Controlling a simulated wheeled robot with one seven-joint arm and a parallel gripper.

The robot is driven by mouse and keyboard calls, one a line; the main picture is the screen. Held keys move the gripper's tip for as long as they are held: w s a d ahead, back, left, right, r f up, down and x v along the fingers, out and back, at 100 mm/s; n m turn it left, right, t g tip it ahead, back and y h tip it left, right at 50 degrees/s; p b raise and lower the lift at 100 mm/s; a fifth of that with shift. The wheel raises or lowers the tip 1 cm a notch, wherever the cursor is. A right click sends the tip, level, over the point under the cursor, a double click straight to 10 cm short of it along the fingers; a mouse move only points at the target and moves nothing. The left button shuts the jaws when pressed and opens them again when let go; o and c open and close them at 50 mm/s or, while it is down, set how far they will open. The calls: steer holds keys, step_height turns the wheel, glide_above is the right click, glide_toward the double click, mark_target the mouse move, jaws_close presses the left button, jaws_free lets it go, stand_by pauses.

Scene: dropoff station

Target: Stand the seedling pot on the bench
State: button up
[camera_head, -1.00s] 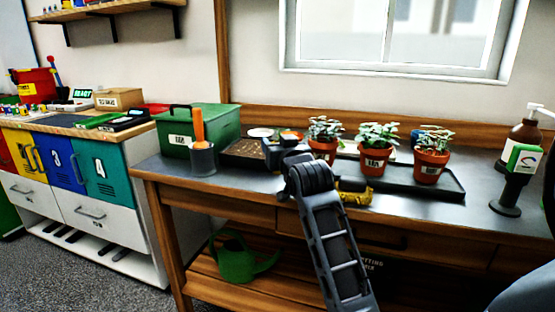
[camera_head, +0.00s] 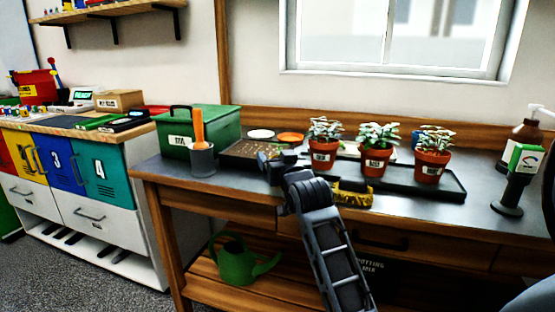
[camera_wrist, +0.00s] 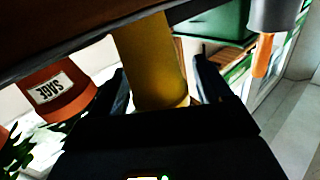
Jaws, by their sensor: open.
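In the wrist view, which is upside down, a yellow-brown tapered pot (camera_wrist: 150,60) with a rim stands between my gripper's (camera_wrist: 163,88) two spread fingers. Its base meets the dark bench surface (camera_wrist: 60,30). A gap shows at the right finger; contact at the left is unclear. In the head view my gripper (camera_head: 275,165) is low over the bench (camera_head: 230,185), in front of the soil tray (camera_head: 240,153). I cannot pick out the tapered pot there; my arm may hide it.
Three terracotta plant pots (camera_head: 323,158) stand along the black tray (camera_head: 440,192) to the right. A yellow-and-black item (camera_head: 353,192) lies in front. A grey cup (camera_head: 203,160) with an orange-handled tool and a green box (camera_head: 220,127) are left. A pump bottle (camera_head: 524,140) stands right.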

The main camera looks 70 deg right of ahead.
steer(key=shift+r, duration=0.15)
steer(key=shift+s+a, duration=0.15)
steer(key=shift+a, duration=0.05)
steer(key=v, duration=1.1)
steer(key=shift+s, duration=0.2)
steer(key=shift+a, duration=0.2)
steer(key=s+a+f+n+t+y, duration=0.2)
steer(key=a+f+n+y, duration=0.3)
steer(key=a, duration=0.6)
steer(key=s+a+f+n+t+y, duration=0.1)
steer(key=s+a+f+y, duration=0.1)
steer(key=a+f, duration=0.6)
steer(key=s+a+n+y, duration=0.4)
steer(key=s+a+y, duration=0.2)
steer(key=s+a, duration=0.9)
steer(key=shift+s+r+n+y, duration=0.25)
steer(key=shift+s+n+y, duration=0.05)
steer(key=shift+s+y, duration=0.1)
